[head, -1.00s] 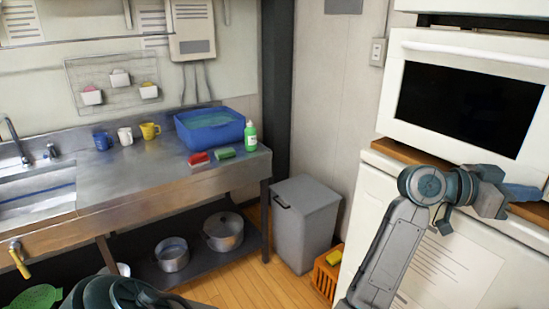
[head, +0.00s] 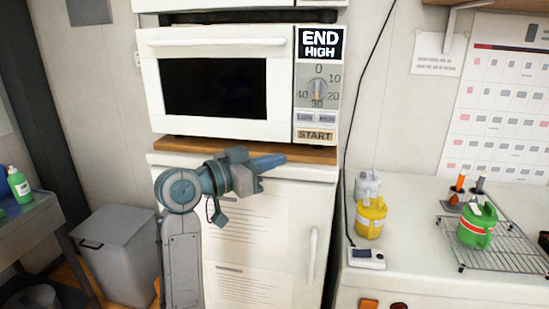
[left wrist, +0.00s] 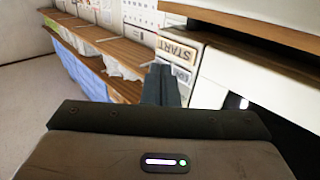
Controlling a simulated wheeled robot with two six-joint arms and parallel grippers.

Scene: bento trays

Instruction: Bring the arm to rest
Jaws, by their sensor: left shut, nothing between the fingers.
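My left gripper (head: 268,161) is in front of the white cabinet, just below the microwave, with its blue-grey fingers pointing right. The fingers are shut and hold nothing. In the left wrist view the shut fingers (left wrist: 161,84) show at the centre, with the microwave's START panel (left wrist: 178,50) close beyond them. My left arm rises from the bottom of the head view and bends at a round joint. My right gripper is not in view.
The microwave (head: 213,85) stands on a wooden board above the cabinet (head: 265,235). A grey bin (head: 117,255) stands at left.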

